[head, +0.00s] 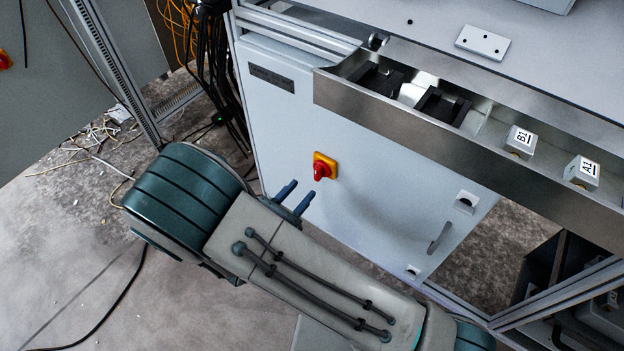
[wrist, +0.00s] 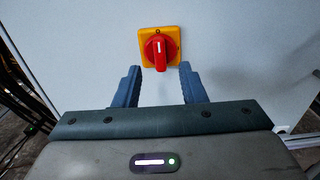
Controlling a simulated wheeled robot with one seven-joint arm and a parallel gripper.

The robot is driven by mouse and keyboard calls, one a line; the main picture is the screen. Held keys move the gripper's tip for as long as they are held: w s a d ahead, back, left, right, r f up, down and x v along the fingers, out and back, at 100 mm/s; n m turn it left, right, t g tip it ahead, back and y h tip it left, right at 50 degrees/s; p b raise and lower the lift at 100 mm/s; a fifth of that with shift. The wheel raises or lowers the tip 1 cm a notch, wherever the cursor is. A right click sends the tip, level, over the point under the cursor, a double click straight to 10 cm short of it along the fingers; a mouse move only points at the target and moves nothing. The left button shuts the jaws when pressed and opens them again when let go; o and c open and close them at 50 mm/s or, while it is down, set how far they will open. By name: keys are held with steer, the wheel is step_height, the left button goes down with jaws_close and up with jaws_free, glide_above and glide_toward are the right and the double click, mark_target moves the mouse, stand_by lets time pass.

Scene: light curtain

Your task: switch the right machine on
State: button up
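A red rotary switch (head: 321,171) on a yellow square plate (head: 325,159) sits on the light grey cabinet door (head: 375,190) of the machine. In the wrist view the red knob (wrist: 159,50) is ahead, with its white mark pointing up, near vertical. My gripper (head: 298,196) has two blue fingers and is open and empty. In the wrist view my gripper (wrist: 158,75) has its fingertips on either side of the knob's lower part in the picture. They look apart from it; the exact depth gap is hard to tell.
A metal tray (head: 340,92) with blocks marked B1 (head: 520,140) and A1 (head: 582,171) juts out above the door. A door handle (head: 440,238) is at the right. Cables (head: 205,70) hang at the cabinet's left. Loose wires (head: 95,140) lie on the floor.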

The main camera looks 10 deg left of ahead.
mark_target(315, 175)
steer(key=x, duration=0.5)
steer(key=shift+w+d+b, duration=0.15)
steer(key=shift+w+b, duration=0.25)
jaws_close()
